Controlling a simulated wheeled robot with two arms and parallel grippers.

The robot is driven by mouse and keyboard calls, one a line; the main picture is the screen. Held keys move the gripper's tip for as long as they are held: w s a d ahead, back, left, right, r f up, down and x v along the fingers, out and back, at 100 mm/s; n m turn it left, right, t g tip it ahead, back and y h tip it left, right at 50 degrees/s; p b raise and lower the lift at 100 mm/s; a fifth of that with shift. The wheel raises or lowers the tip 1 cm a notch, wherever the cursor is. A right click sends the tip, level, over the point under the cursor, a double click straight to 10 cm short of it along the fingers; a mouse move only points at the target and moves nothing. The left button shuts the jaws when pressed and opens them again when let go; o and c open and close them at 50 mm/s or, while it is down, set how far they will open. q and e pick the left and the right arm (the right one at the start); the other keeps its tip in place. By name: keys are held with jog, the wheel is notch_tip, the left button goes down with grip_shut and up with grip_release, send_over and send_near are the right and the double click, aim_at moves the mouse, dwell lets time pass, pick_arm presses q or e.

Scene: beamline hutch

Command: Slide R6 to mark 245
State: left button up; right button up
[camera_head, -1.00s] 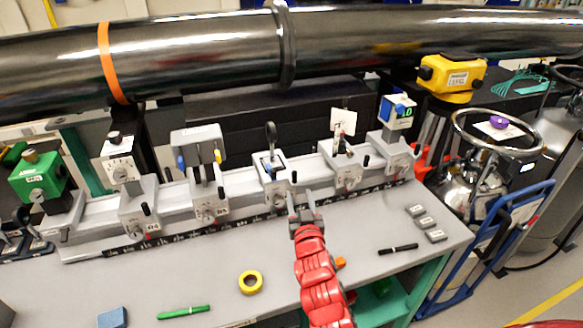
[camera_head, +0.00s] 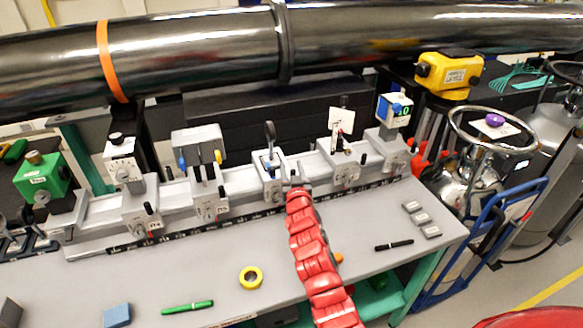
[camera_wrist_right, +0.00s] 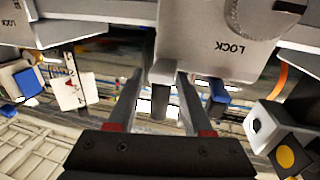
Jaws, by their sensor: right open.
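A grey optical rail (camera_head: 240,188) with a dark scale strip (camera_head: 200,230) along its front edge runs across the bench and bears several carriers with dials and knobs. The carrier labels and scale numbers are too small to read, so I cannot tell which carrier is R6. My right gripper (camera_head: 297,188) is at the front of the middle carrier (camera_head: 271,186), which bears a dark round holder. In the right wrist view its fingers (camera_wrist_right: 157,105) are apart, with a grey post (camera_wrist_right: 160,78) below a LOCK-marked body (camera_wrist_right: 215,45) showing between them. Contact is unclear. My left gripper is not in view.
A carrier with a white card (camera_head: 345,168) stands to the right of the gripper; a carrier with a wide grey box (camera_head: 205,190) stands left. Yellow tape (camera_head: 251,278), a green marker (camera_head: 188,307) and a black pen (camera_head: 394,245) lie on the bench. A large dark pipe (camera_head: 190,55) crosses behind.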

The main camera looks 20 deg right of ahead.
grip_shut()
dwell(1.4)
